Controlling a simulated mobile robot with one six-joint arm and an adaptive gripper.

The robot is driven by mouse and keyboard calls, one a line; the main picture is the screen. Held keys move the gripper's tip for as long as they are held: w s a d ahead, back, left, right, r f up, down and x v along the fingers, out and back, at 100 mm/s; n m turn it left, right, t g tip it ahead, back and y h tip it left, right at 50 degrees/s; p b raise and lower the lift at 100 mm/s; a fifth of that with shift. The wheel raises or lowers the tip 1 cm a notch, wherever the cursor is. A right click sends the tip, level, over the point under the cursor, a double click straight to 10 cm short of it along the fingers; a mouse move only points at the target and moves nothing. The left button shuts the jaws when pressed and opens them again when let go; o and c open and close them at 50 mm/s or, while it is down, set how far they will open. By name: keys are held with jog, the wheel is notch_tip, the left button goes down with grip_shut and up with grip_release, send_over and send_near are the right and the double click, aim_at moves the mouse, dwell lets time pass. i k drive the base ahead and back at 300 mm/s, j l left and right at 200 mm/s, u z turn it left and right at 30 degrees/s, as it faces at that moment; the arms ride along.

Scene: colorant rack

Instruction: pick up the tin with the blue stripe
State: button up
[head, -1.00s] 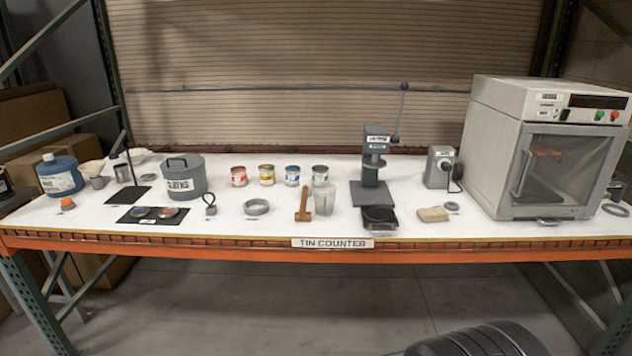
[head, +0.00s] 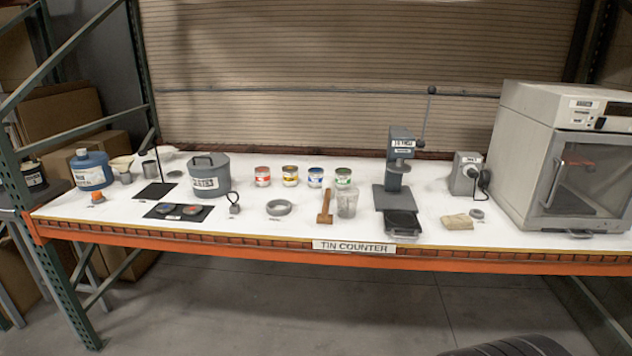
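The tin with the blue stripe (head: 315,177) stands upright on the white counter top, in a row of small tins. A yellow-striped tin (head: 290,176) is on its left and a green-striped tin (head: 343,177) on its right. A red-striped tin (head: 262,176) stands at the row's left end. The blue-striped tin appears apart from its neighbours. My gripper is not in view; only a dark ribbed part, probably mine, shows at the bottom right edge.
A grey lidded pot (head: 209,175) stands left, a lever press (head: 396,180) right. A large cabinet oven (head: 560,150) fills the right end.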

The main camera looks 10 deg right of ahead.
aim_at(315, 174)
jog(key=i+j+z, duration=0.1)
jog(key=i, duration=0.4)
jog(key=i+j+z, duration=0.1)
jog(key=i, duration=0.4)
jog(key=i+j+z, duration=0.1)
jog(key=i+j, duration=0.2)
jog(key=i, duration=0.15)
jog(key=i+j+z, duration=0.1)
jog(key=i, duration=0.4)
jog(key=i+j+z, duration=0.1)
jog(key=i+j, duration=0.3)
jog(key=i, duration=0.05)
